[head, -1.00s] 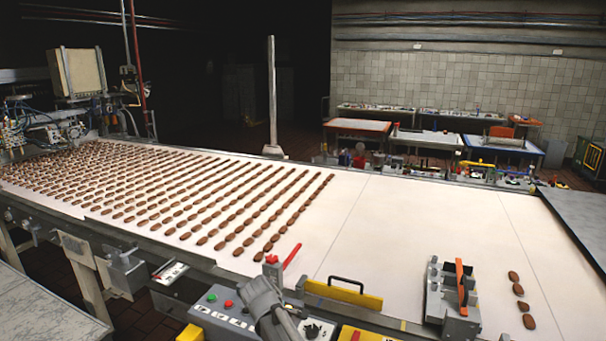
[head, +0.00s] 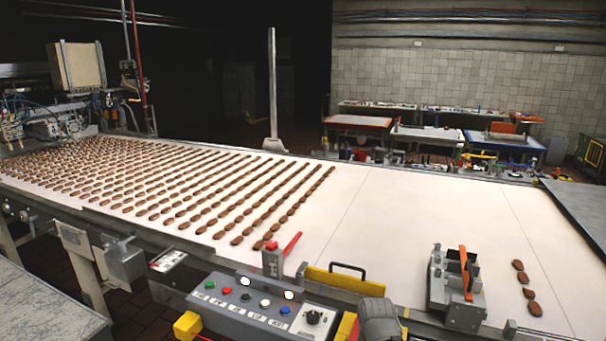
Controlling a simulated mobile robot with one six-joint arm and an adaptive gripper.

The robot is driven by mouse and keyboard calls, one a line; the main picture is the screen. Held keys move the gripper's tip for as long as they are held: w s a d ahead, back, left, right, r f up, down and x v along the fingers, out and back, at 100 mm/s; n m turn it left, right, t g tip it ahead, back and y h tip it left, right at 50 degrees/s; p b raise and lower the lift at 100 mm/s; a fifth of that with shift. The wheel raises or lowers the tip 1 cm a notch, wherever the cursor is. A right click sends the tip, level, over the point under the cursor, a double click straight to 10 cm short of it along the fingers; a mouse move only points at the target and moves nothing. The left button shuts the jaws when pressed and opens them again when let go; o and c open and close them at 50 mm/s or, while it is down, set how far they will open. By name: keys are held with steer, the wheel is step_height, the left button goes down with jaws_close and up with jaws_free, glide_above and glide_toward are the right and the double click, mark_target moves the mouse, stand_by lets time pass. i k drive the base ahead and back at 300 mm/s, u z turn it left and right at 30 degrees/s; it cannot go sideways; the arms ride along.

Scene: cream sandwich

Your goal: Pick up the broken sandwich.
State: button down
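Many brown oval sandwiches (head: 190,192) lie in long rows on the white conveyor belt (head: 420,225), covering its left half. A short separate column of brown sandwiches (head: 522,278) lies at the right, beside a grey metal device. At this size I cannot tell which sandwich is broken. A rounded grey part at the bottom, right of the control panel, appears to be a link of my arm. No gripper fingers show, so I cannot see whether my gripper is open or shut.
A control panel (head: 262,297) with coloured buttons stands at the front edge. A yellow plate with a black handle (head: 344,281), a red lever (head: 292,243) and the grey device with an orange bar (head: 467,273) line that edge. The belt's middle is clear.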

mark_target(529, 294)
steer(key=z, duration=1.25)
